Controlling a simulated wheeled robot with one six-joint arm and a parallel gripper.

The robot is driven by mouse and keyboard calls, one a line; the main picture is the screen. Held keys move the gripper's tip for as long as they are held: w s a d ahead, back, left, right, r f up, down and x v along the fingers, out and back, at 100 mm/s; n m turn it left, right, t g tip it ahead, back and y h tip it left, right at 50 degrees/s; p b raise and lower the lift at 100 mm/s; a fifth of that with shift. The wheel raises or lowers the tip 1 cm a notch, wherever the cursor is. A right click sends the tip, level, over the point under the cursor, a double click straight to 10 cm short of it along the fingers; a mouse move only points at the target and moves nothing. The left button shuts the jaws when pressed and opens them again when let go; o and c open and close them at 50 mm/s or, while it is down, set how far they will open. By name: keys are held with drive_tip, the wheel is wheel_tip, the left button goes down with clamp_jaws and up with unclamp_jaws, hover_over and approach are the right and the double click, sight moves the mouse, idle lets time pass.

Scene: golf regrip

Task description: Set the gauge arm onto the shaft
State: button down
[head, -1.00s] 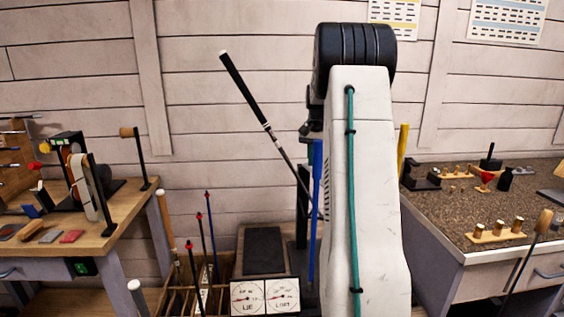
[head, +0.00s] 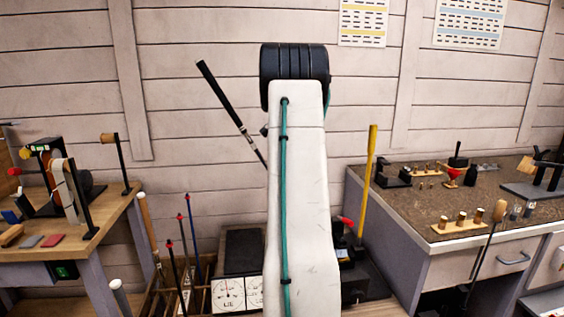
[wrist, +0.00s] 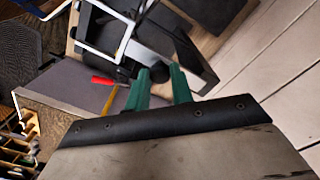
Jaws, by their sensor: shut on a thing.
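The club shaft (head: 247,137) with its black grip (head: 216,86) leans up to the left in the head view; its lower part is hidden behind my arm. The gauge with white dial faces (head: 228,294) is at the bottom; one dial reads LIE and the other is partly covered by my arm. In the wrist view my gripper (wrist: 160,78) has green fingers shut on a small tan knob (wrist: 159,72). I cannot tell whether that knob belongs to the gauge arm. My gripper is hidden behind my arm in the head view.
A yellow post (head: 368,180) and a red lever (head: 346,221) stand right of my arm. The red lever also shows in the wrist view (wrist: 103,80). A rack of clubs (head: 172,298) is at lower left. Workbenches stand left (head: 104,232) and right (head: 405,216).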

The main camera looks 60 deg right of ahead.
drive_tip(key=c, duration=1.2)
unclamp_jaws()
drive_tip(key=shift+w, duration=0.1)
drive_tip(key=shift+r, duration=0.1)
wheel_tip(320, 180, up, 8)
drive_tip(key=shift+f, duration=0.2)
